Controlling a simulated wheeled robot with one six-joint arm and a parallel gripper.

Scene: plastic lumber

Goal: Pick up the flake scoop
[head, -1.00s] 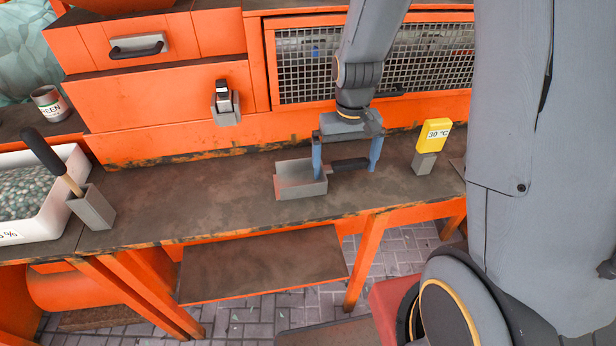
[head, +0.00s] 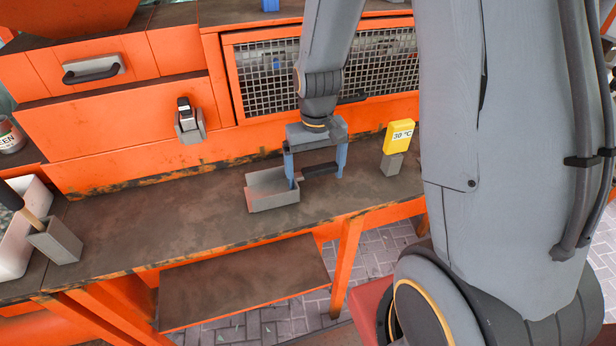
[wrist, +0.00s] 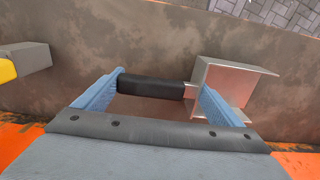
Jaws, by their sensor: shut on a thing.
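The flake scoop is a grey, open, box-like pan (head: 272,192) with a black handle (head: 320,169), on or just above the dark bench. Any gap beneath it cannot be made out. My gripper (head: 315,175) is over it, its two blue fingers pointing down. It is shut on the scoop along the handle's length, one finger by the handle's free end and the other by the pan. The wrist view shows the handle (wrist: 150,88) between the fingers and the pan (wrist: 232,84) to the right, partly hidden by the right finger.
A yellow "30 °C" display on a grey block (head: 398,138) stands right of my gripper. A grey holder (head: 56,242) with a handled tool and a white tray (head: 18,240) are at the left. The bench (head: 160,220) between is clear. Orange cabinet and mesh stand behind.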

